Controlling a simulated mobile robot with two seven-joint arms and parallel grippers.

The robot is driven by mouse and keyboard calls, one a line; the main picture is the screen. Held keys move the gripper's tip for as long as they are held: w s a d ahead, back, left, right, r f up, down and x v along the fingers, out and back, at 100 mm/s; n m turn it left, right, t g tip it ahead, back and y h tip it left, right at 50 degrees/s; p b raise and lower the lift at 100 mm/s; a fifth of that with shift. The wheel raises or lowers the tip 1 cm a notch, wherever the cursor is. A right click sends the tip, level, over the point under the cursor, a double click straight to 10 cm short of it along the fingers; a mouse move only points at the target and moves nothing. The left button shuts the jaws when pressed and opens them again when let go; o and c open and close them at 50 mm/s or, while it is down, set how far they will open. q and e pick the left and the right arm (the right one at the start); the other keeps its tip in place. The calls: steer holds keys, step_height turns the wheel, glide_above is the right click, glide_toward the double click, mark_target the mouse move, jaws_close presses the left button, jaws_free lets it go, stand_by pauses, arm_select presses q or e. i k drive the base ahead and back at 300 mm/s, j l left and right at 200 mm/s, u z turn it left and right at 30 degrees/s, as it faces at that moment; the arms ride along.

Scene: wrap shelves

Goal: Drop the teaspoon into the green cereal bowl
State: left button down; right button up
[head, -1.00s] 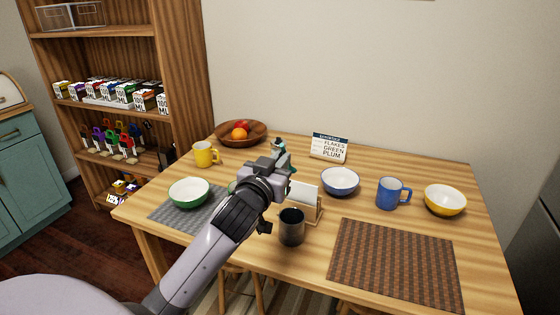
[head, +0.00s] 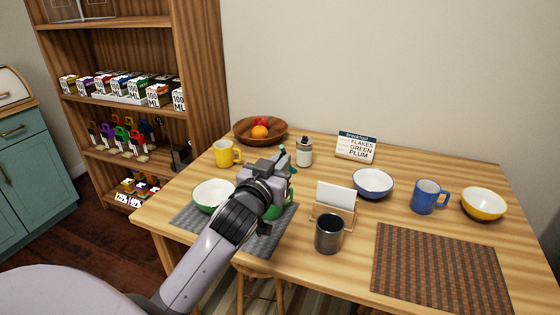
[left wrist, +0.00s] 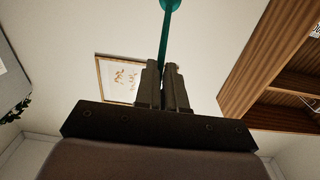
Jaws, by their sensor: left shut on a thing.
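The green cereal bowl (head: 207,207), white inside, stands on the grey placemat at the left of the table. My left gripper (head: 283,168) is above the table, to the right of the bowl in the head view. It is shut on the teal teaspoon (head: 282,151), of which only a small part shows there. In the left wrist view, the teaspoon (left wrist: 166,30) sticks out from between the closed fingers (left wrist: 163,85), and its far end runs out of the picture. My right gripper is not in view.
A green object (head: 276,211) is partly hidden behind my gripper. A yellow mug (head: 226,154), a bottle (head: 304,152), a card holder (head: 334,207) and a dark cup (head: 329,234) stand around it. Further right are a blue bowl (head: 372,184) and a blue mug (head: 427,197).

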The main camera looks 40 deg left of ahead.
mark_target(212, 214)
steer(key=j, duration=1.3)
